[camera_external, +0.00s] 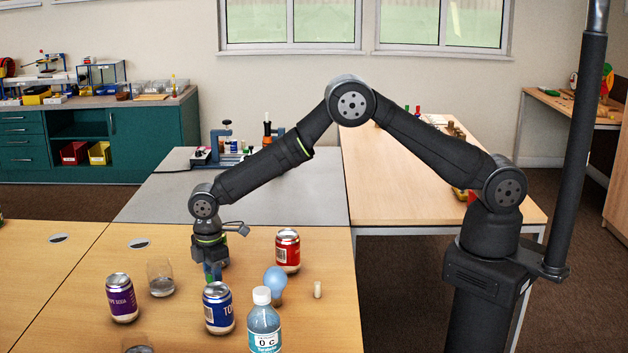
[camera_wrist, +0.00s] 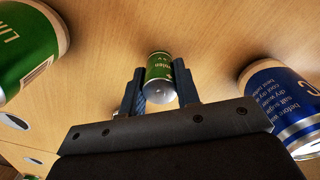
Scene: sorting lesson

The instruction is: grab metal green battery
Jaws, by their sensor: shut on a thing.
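The green battery (camera_wrist: 159,66) is a small cylinder with a green label and a bare metal end facing the camera in the wrist view. My gripper (camera_wrist: 158,78) has one finger on each side of it and is shut on it. In the external view my gripper (camera_external: 212,272) points down, low over the wooden table, behind the blue can. The battery cannot be made out clearly there. Whether it touches the table cannot be told.
Around my gripper stand a blue can (camera_external: 218,308), a purple can (camera_external: 121,298), a red can (camera_external: 287,250), a light-blue bulb (camera_external: 275,283), a bottle (camera_external: 264,325) and a clear glass (camera_external: 160,278). The wrist view shows a green can (camera_wrist: 28,62) at left. The table's far left is mostly clear.

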